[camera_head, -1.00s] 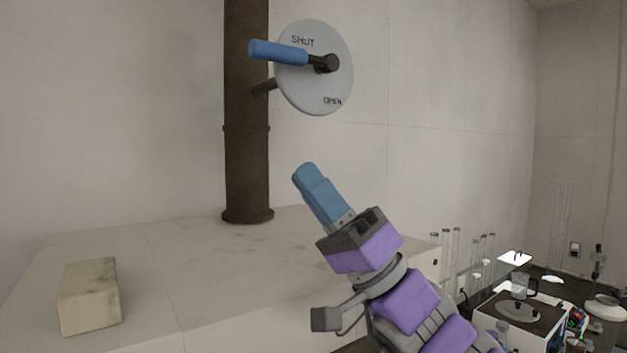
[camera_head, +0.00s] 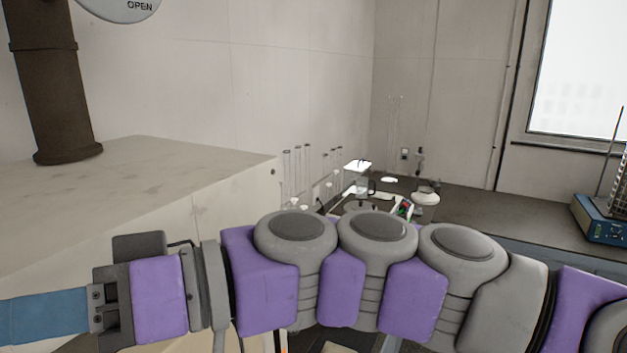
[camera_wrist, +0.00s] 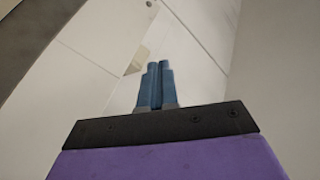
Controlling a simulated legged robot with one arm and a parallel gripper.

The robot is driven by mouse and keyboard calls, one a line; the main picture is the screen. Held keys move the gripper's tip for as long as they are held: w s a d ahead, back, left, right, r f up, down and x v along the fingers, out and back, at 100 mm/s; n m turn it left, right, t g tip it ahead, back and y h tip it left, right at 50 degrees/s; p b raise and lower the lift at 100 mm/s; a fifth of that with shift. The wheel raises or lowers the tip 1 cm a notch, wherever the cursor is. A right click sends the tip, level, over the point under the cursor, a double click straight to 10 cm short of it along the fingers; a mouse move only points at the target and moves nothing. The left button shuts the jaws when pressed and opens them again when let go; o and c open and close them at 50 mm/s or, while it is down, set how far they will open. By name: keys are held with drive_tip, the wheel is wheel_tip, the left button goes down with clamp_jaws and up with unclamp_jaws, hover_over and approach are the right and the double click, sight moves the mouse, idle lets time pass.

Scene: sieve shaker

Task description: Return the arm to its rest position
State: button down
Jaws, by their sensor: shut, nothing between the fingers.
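My purple and grey arm stretches across the bottom of the head view. My gripper (camera_wrist: 158,66) is shut and empty, its two blue fingers side by side in the wrist view. In the head view its blue fingers (camera_head: 42,318) run out of the picture at the lower left, so the tips are hidden there. The gripper is clear of the dark pipe (camera_head: 55,90) and of the disc (camera_head: 118,6), of which only the lower part with the word OPEN shows. The blue lever is out of view.
A pale worktop (camera_head: 120,175) lies behind the gripper. Glass tubes (camera_head: 292,175) and lab equipment stand on a dark bench (camera_head: 470,200) beyond my arm. A blue device (camera_head: 600,218) stands at the right. A small pale piece (camera_wrist: 137,60) shows beside the fingers in the wrist view.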

drive_tip(key=w+d+f+m+t+h, duration=0.1)
drive_tip(key=d+f+m+t+h, duration=0.4)
drive_tip(key=f, duration=0.9)
drive_tip(key=w+d+f+m+t+h, duration=0.1)
drive_tip(key=d+f+m+t+h, duration=0.15)
drive_tip(key=d+f+h, duration=0.8)
drive_tip(key=s+d+f+m, duration=0.2)
drive_tip(key=d+f+m, duration=0.2)
drive_tip(key=d, duration=0.5)
drive_tip(key=s+d+f+m+h, duration=0.1)
drive_tip(key=d+f+m, duration=0.3)
drive_tip(key=d+f, duration=0.5)
drive_tip(key=shift+s+m+g, duration=0.35)
drive_tip(key=shift+s, duration=0.15)
drive_tip(key=shift+f, duration=0.1)
